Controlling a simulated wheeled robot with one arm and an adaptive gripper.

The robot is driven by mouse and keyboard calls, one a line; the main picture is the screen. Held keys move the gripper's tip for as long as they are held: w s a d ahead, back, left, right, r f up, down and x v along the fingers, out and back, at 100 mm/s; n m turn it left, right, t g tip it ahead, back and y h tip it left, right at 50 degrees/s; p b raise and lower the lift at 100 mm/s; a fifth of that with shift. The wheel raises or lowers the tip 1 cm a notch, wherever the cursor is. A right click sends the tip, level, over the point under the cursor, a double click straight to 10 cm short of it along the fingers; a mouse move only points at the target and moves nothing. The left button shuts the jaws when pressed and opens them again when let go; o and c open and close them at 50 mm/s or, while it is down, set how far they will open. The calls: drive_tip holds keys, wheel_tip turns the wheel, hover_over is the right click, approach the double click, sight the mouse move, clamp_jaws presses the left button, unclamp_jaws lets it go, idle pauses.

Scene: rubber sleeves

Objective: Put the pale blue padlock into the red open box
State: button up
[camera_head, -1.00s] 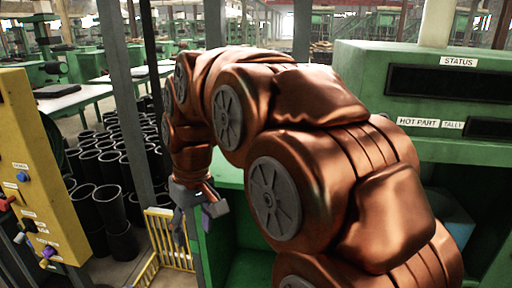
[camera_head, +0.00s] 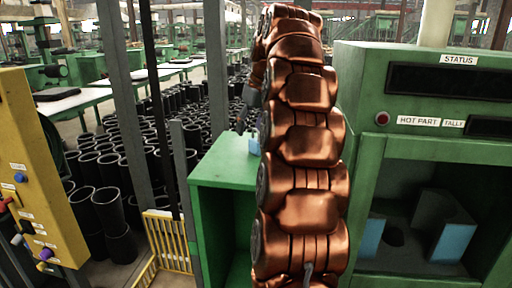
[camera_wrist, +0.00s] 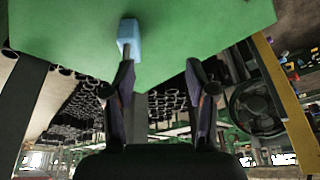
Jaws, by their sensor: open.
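The pale blue padlock (camera_head: 254,146) stands on the green cabinet top (camera_head: 222,165), partly hidden by my arm. In the wrist view the padlock (camera_wrist: 128,34) is a small light blue block with a grey part below it, close to the left finger's tip. My gripper (camera_wrist: 160,72) is open, with its two dark fingers well apart and nothing between them. I cannot tell whether the left finger touches the padlock. In the head view my gripper (camera_head: 243,118) is mostly hidden beside my arm, just above the cabinet top. I see no red open box in either view.
A green machine (camera_head: 358,150) with a recess stands at the right; pale blue-sided blocks (camera_head: 455,242) are inside it. A yellow control panel (camera_head: 40,170) stands at the left, and a yellow rack (camera_head: 165,235) beside the cabinet. Many black rubber sleeves (camera_head: 87,210) fill the floor behind.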

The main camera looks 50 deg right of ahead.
sight(257, 140)
drive_tip(key=d, duration=0.2)
drive_tip(key=d+r, duration=0.1)
drive_tip(key=shift+s+d, duration=0.35)
drive_tip(key=shift+d, duration=0.05)
drive_tip(key=shift+p+x, duration=0.3)
drive_tip(key=shift+x, duration=1)
drive_tip(key=shift+d+p+x, duration=0.15)
drive_tip(key=shift+p+x, duration=0.55)
drive_tip(key=shift+x, duration=0.6)
drive_tip(key=shift+d+p+x, duration=0.1)
drive_tip(key=shift+p+x, duration=0.6)
drive_tip(key=shift+x, duration=0.6)
drive_tip(key=shift+c, duration=0.3)
clamp_jaws()
